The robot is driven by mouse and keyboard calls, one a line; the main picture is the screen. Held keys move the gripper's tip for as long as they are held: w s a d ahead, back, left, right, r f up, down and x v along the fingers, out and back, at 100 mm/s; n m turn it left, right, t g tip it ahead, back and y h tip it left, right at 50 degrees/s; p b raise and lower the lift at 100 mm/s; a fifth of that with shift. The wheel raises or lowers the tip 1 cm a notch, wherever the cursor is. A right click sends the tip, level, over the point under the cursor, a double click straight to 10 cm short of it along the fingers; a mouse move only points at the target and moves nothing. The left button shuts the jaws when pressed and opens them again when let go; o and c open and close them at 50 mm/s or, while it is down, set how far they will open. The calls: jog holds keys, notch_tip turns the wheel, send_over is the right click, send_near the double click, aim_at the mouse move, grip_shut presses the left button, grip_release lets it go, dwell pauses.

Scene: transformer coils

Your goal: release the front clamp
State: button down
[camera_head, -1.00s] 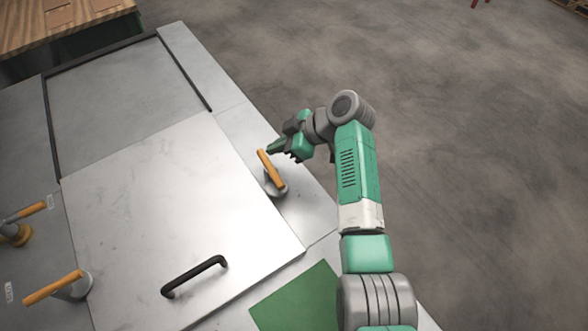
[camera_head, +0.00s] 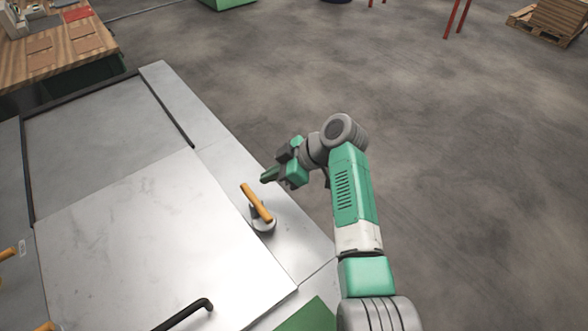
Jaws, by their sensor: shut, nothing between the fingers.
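A clamp with an orange handle (camera_head: 256,203) and a round grey base (camera_head: 263,225) sits on the metal strip along the right side of the large metal plate (camera_head: 150,240). Its handle leans up and to the left in the picture. My gripper (camera_head: 265,178) is shut and empty, just up and right of the handle's top end, with a small visible gap. Two more orange clamp handles show at the left edge, one higher (camera_head: 8,253) and one at the bottom (camera_head: 46,327), both cut off. I cannot tell which clamp is the front one.
A black bar handle (camera_head: 185,315) stands on the plate at the bottom, partly cut off. A green panel (camera_head: 308,318) lies right of it. A wooden workbench (camera_head: 50,50) is at the top left. Open concrete floor (camera_head: 460,180) lies to the right.

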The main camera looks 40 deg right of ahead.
jog(key=d+r, duration=0.6)
jog(key=d, duration=0.2)
jog(key=shift+s+d+r+b, duration=0.15)
jog(key=shift+s+d+b, duration=0.2)
jog(key=shift+b, duration=0.1)
jog(key=shift+w, duration=0.1)
